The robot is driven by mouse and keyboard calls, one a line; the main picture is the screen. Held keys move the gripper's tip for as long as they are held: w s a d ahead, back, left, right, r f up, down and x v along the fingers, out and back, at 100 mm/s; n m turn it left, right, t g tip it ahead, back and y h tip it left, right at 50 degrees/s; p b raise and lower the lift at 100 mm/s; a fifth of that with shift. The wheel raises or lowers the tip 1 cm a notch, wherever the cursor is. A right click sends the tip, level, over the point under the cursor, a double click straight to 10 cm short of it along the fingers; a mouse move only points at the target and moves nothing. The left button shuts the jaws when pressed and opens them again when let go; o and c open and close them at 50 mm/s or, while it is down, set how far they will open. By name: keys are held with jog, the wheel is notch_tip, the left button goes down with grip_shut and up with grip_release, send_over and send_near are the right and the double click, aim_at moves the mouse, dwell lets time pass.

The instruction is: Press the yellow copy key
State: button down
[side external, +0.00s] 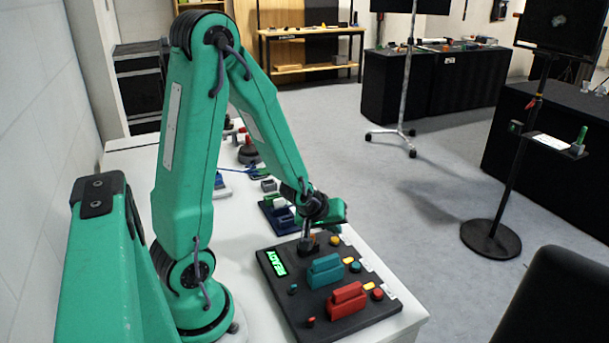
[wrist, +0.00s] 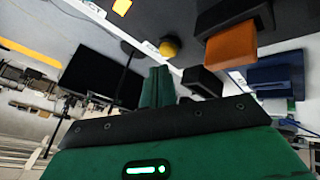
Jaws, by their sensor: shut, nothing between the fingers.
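The black panel (side external: 268,272) lies on the white table with a lit green READY display. Two small yellow keys, one by the teal block (side external: 347,260) and one by the red block (side external: 369,286), sit near its right edge. In the wrist view a flat yellow key (wrist: 121,6) is at the top, and a round yellow-orange button (wrist: 170,46) lies just above the fingertips.
A teal block (side external: 324,271) and a red block (side external: 347,300) stand up from the panel. An orange block (wrist: 231,52) stands right of my fingers in the wrist view. A blue item (side external: 277,215) lies beyond the panel.

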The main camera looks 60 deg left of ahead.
aim_at(334, 240)
jog(key=shift+f, duration=0.1)
dwell(0.3)
jog(key=shift+d+f, duration=0.15)
jog(key=shift+f, duration=0.15)
jog(key=shift+f, duration=0.45)
dwell(1.3)
jog(key=shift+r, duration=0.85)
jog(key=shift+r, duration=0.1)
jog(key=shift+r, duration=2.45)
